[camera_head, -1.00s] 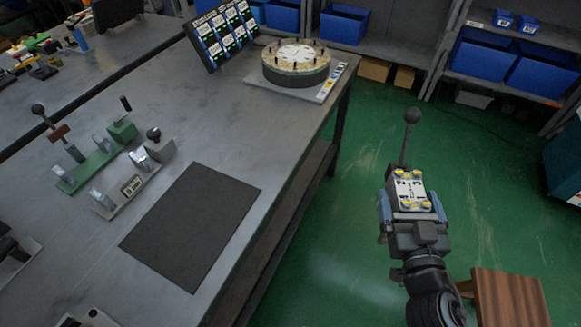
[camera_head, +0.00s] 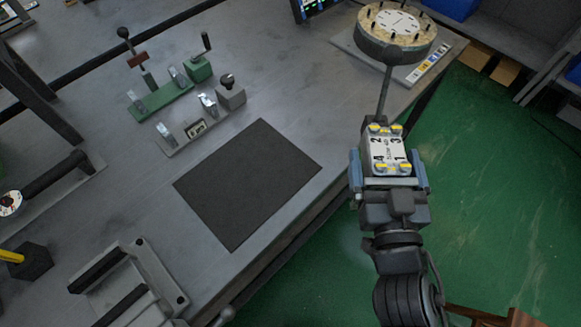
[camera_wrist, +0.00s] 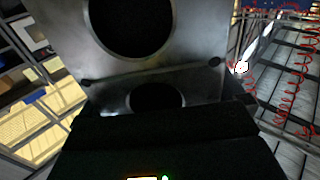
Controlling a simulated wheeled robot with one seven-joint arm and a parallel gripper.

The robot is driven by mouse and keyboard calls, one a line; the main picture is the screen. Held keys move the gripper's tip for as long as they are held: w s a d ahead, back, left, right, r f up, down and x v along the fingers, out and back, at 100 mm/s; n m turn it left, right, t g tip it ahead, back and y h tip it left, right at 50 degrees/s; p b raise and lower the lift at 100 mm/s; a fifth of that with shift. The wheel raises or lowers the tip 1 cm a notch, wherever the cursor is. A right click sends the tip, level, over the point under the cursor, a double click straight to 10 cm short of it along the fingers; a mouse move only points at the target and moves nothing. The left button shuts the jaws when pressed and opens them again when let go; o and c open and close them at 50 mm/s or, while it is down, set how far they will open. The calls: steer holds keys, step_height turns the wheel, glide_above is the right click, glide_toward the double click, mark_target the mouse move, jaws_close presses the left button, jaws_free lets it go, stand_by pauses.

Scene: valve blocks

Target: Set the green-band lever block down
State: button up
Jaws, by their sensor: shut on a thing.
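A lever block (camera_head: 388,150) with a white numbered plate, yellow corner caps and a long lever with a dark ball knob is held by my gripper (camera_head: 388,172). The blue-sided fingers are shut on its two sides. The block is in the air beyond the table's right edge, lever pointing away. I cannot make out a green band on it. In the wrist view a grey metal face with round dark openings (camera_wrist: 150,75) fills the middle. A dark mat (camera_head: 247,185) lies bare on the table, left of my gripper.
The grey table (camera_head: 110,205) carries a green clamp fixture (camera_head: 165,95) and a grey one (camera_head: 190,135) behind and left of the mat. A round dial stand (camera_head: 395,35) is at the back right. A black-handled frame (camera_head: 125,285) lies at front left. Green floor is at right.

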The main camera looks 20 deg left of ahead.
steer(key=s+a+r+n+g+y, duration=0.2)
steer(key=s+a+r+y, duration=0.1)
steer(key=s+a, duration=0.3)
steer(key=s+a+r+n+g+y, duration=0.2)
steer(key=s+a+r+n+y, duration=0.15)
steer(key=a, duration=0.55)
steer(key=w+a+f+b, duration=0.2)
steer(key=a+f+b, duration=0.2)
steer(key=a+f, duration=0.7)
steer(key=shift+a+f+m, duration=0.25)
steer(key=shift+f+m, duration=0.1)
steer(key=shift+f, duration=0.05)
steer(key=shift+w+f+b, duration=0.1)
steer(key=shift+f+b, duration=0.05)
steer(key=shift+b, duration=0.25)
steer(key=o, duration=1.7)
steer(key=shift+d+f, duration=0.1)
steer(key=shift+f, duration=0.05)
